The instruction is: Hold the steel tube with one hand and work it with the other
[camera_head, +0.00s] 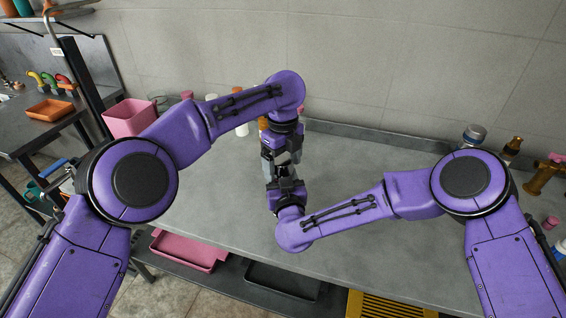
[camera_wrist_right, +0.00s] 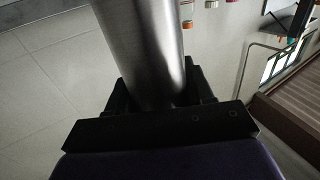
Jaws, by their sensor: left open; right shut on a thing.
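The steel tube (camera_wrist_right: 148,45) is a smooth grey cylinder that fills the upper middle of the right wrist view. My right gripper (camera_wrist_right: 158,97) is shut on its near end, with a black finger on either side. In the head view my right gripper (camera_head: 284,180) points away from me, and only a small part of the tube shows between the two grippers. My left gripper (camera_head: 281,153) is open at the tube's other end, facing the right gripper. I cannot tell whether its fingers touch the tube. The left gripper is out of the right wrist view.
The grey worktop (camera_head: 390,245) is clear around the arms. A pink bin (camera_head: 128,118) stands at the left, and bottles and a silver-capped container (camera_head: 474,134) stand along the back. Pink (camera_head: 188,250) and dark trays sit on a lower shelf. A tiled wall closes the back.

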